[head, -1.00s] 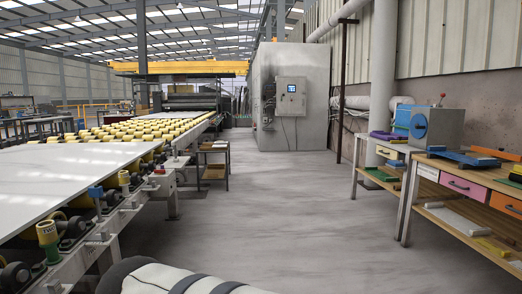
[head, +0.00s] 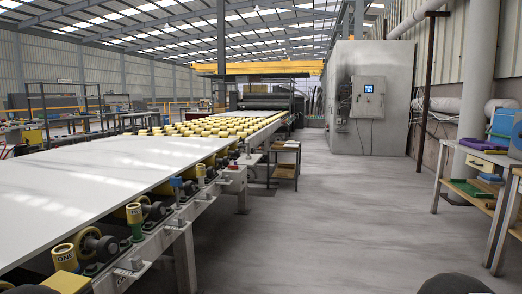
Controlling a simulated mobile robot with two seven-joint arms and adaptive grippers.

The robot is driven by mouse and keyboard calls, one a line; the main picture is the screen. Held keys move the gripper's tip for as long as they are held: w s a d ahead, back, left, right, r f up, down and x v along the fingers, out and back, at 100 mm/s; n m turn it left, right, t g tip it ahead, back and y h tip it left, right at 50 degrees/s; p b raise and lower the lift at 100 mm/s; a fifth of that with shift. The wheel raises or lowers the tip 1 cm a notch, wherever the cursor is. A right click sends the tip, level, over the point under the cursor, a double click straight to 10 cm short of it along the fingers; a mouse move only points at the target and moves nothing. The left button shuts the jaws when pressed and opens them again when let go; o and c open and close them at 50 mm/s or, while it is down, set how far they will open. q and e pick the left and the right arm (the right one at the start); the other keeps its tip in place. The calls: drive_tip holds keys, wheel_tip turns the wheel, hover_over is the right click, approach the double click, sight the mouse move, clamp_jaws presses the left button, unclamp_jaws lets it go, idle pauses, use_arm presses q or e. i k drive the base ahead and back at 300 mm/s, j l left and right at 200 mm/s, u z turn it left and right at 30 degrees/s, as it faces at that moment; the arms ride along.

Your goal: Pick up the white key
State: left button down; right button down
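I cannot make out a white key anywhere in the head view. Neither of my grippers is in view. Only a dark rounded part, likely of my own arm, shows at the bottom edge right of centre.
A long white slab (head: 110,178) lies on a roller conveyor (head: 195,205) with yellow rollers at left. A small side table (head: 286,162) stands beside it. A grey cabinet with a control panel (head: 367,98) is at the back. Workbenches (head: 470,190) stand at right. The floor (head: 340,215) between is clear.

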sight(249, 157)
drive_tip(key=i+z, duration=0.15)
drive_tip(key=z, duration=0.25)
drive_tip(key=i+z, duration=0.1)
drive_tip(key=i, duration=4.65)
drive_tip(key=i+u, duration=0.1)
drive_tip(key=i, duration=0.7)
drive_tip(key=i+u, duration=0.15)
drive_tip(key=i, duration=0.65)
drive_tip(key=i+l+u, duration=0.1)
drive_tip(key=i, duration=0.7)
drive_tip(key=i+u, duration=0.15)
drive_tip(key=i, duration=0.45)
drive_tip(key=i+u, duration=0.2)
drive_tip(key=i, duration=0.4)
drive_tip(key=i+l+u, duration=0.15)
drive_tip(key=i, duration=0.45)
drive_tip(key=i+l+u, duration=0.2)
drive_tip(key=i, duration=0.35)
drive_tip(key=i+u, duration=0.5)
drive_tip(key=i+l+u, duration=0.25)
drive_tip(key=i+u, duration=0.2)
